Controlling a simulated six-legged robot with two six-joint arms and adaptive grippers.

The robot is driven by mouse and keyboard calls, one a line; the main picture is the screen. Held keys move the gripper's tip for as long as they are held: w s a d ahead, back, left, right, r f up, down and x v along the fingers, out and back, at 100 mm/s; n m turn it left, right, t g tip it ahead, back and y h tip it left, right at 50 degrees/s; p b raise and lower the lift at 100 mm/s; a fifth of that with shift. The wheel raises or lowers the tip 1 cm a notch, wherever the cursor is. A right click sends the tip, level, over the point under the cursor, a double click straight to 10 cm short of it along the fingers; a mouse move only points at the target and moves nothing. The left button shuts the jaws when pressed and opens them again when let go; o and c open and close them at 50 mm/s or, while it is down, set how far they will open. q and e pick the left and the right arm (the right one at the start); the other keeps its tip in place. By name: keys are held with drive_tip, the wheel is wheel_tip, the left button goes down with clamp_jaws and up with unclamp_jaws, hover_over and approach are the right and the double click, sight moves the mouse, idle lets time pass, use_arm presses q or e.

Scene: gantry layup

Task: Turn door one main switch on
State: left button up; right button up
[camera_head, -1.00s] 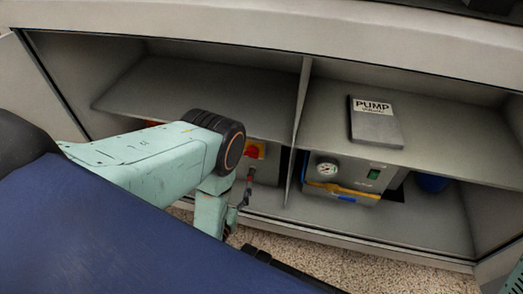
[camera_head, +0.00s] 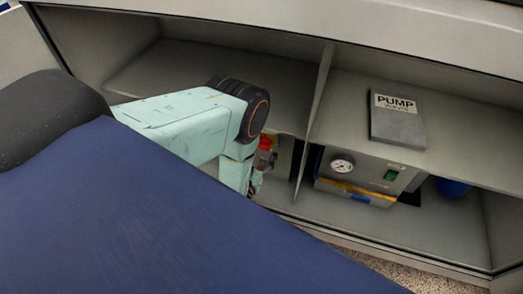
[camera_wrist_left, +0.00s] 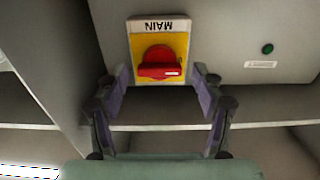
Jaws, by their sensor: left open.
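The main switch (camera_wrist_left: 160,62) is a red rotary knob on a yellow plate, under a white label reading MAIN, which appears upside down in the left wrist view. The knob's grip bar lies crosswise in that view. My left gripper (camera_wrist_left: 160,85) is open, with one finger on each side of the knob and a gap to it on both sides. In the head view the red switch (camera_head: 266,143) shows only partly behind my left arm, in the left lower bay. My left gripper (camera_head: 256,184) is mostly hidden there. My right gripper is out of view.
A pump unit with a gauge (camera_head: 342,166) and green switch stands in the right lower bay. A PUMP manual (camera_head: 397,121) lies on the shelf above. A divider (camera_head: 314,120) separates the bays. A green button (camera_wrist_left: 267,48) sits right of the switch in the wrist view.

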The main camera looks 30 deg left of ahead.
use_arm(q)
drive_tip(key=shift+w, duration=0.25)
drive_tip(key=c, duration=1.2)
drive_tip(key=shift+o, duration=0.2)
